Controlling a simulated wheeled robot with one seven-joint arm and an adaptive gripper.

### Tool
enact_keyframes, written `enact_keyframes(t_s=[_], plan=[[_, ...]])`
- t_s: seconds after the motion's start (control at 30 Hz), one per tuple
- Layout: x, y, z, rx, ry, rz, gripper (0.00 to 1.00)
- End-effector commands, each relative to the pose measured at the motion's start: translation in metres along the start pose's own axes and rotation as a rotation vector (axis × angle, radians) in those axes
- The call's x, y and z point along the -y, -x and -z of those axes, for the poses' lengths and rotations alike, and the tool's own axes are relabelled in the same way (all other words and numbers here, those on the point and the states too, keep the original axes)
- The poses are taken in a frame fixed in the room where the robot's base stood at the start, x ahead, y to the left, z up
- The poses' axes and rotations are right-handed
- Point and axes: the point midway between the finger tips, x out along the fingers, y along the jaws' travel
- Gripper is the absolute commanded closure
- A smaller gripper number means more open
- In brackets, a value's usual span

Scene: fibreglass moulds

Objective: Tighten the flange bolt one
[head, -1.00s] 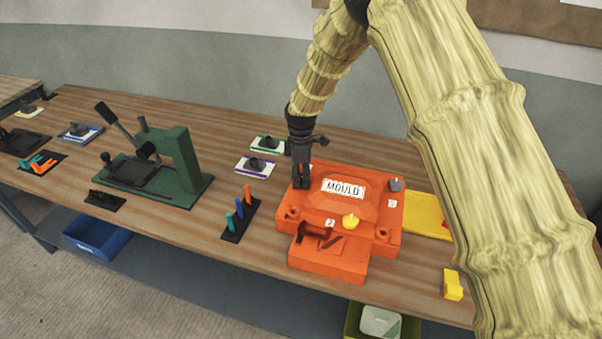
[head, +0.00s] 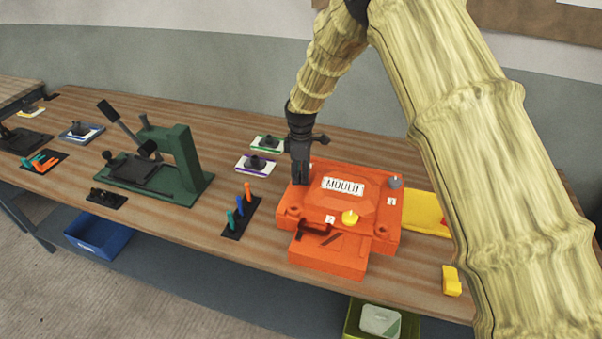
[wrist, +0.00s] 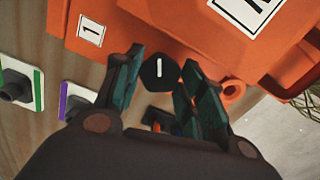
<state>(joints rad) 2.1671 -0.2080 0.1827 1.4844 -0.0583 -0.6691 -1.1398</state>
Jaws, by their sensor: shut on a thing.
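The orange mould (head: 300,240) stands on the bench with a "MOULD" plate on top. Flange bolt one (wrist: 158,74), a dark six-sided head with a white line, sits beside the "1" label (wrist: 90,31) in the wrist view. My gripper (head: 300,180) points down at the mould's back left corner and hides this bolt in the head view. In the wrist view its fingers (wrist: 162,68) are on either side of the bolt head, shut on it. A yellow bolt (head: 350,217) is by label 2 and a grey bolt (head: 395,182) is near label 3.
A rack with coloured pegs (head: 238,218) and two small plates with dark knobs (head: 256,165) are left of the mould. A green press (head: 180,160) stands farther left. A yellow tray (head: 424,210) and a yellow block (head: 452,281) are on the right.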

Motion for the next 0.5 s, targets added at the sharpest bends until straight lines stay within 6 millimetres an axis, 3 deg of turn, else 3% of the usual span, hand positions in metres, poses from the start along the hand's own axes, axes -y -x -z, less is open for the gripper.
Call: enact_keyframes(t_s=[0.5], plan=[[0.0005,-0.0019,-0.0007,0.001,-0.389,0.001,0.84]])
